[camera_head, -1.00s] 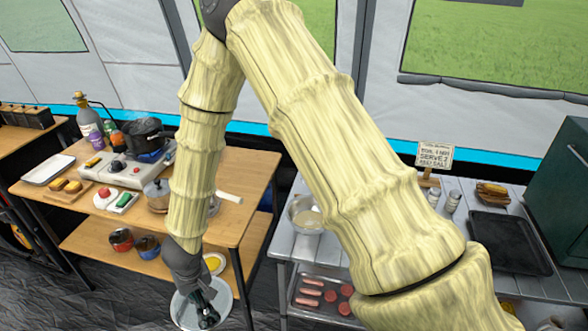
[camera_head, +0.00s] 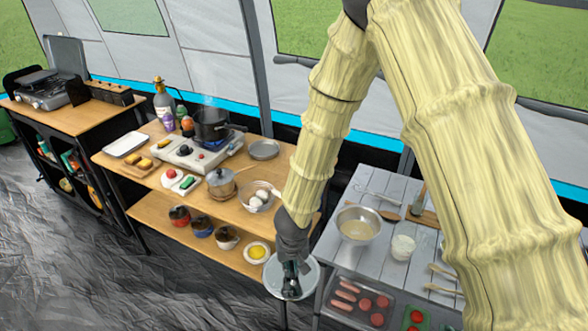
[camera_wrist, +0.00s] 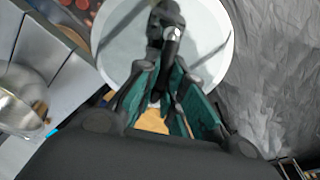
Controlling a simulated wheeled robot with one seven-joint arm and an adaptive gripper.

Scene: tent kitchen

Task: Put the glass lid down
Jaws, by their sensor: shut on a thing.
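The glass lid (camera_head: 271,276) is a round, see-through disc with a pale rim, hanging level or nearly so beneath my gripper (camera_head: 291,283). In the wrist view the lid (camera_wrist: 208,38) fills the upper middle, and my gripper (camera_wrist: 165,65) is shut on its dark knob. The fingers hide part of the knob. In the head view the lid is in front of the gap between the wooden table (camera_head: 150,178) and the grey slatted table (camera_head: 385,258). I cannot tell whether anything touches it from below.
The wooden table holds a steaming black pot (camera_head: 212,123) on a stove, a lidded pot (camera_head: 221,186), a bowl of eggs (camera_head: 258,196) and a metal plate (camera_head: 264,150). The grey table holds a metal bowl (camera_head: 358,226). A yellow-centred plate (camera_head: 257,252) is on the lower shelf.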

